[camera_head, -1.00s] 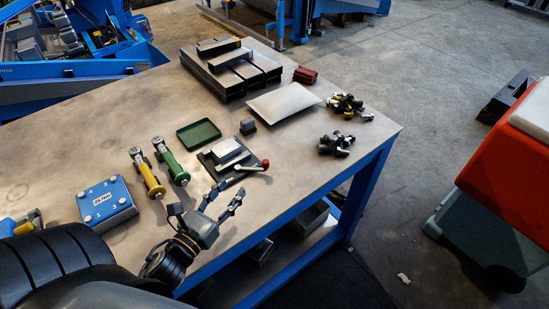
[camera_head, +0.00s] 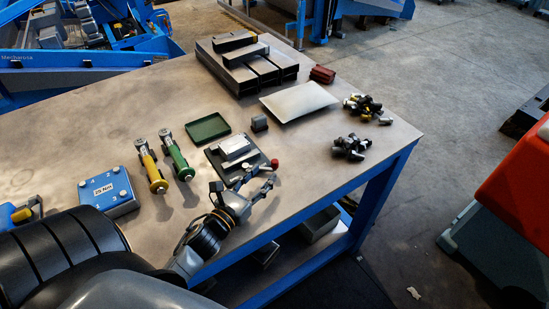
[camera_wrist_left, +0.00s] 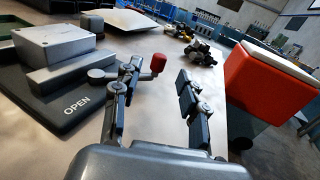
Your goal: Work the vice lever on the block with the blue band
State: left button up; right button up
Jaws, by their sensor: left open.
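The vice (camera_head: 212,165) is a dark plate with grey jaws around a pale block (camera_head: 235,146); I cannot make out a blue band on it. In the left wrist view the vice plate (camera_wrist_left: 75,112) reads OPEN, beside the grey block (camera_wrist_left: 58,42). The lever ends in a red knob (camera_head: 275,163), also in the left wrist view (camera_wrist_left: 158,63). My left gripper (camera_head: 256,182) is open and empty at the lever's near side. In the left wrist view the knob shows between its fingertips (camera_wrist_left: 159,72); the left finger partly hides the lever. Contact cannot be told. My right gripper is not visible.
Left of the vice are a green tray (camera_head: 208,129), a green-handled tool (camera_head: 180,160), a yellow-handled tool (camera_head: 151,168) and a blue numbered box (camera_head: 108,190). Behind are a small dark block (camera_head: 259,123), a pale plate (camera_head: 300,101) and dark bars (camera_head: 240,75). Bolt piles (camera_head: 350,147) lie right.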

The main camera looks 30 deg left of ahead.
aim_at(273, 164)
pick_arm(q)
jog(key=w+p, duration=0.1)
jog(key=w, duration=0.6)
jog(key=shift+s, duration=0.1)
grip_shut()
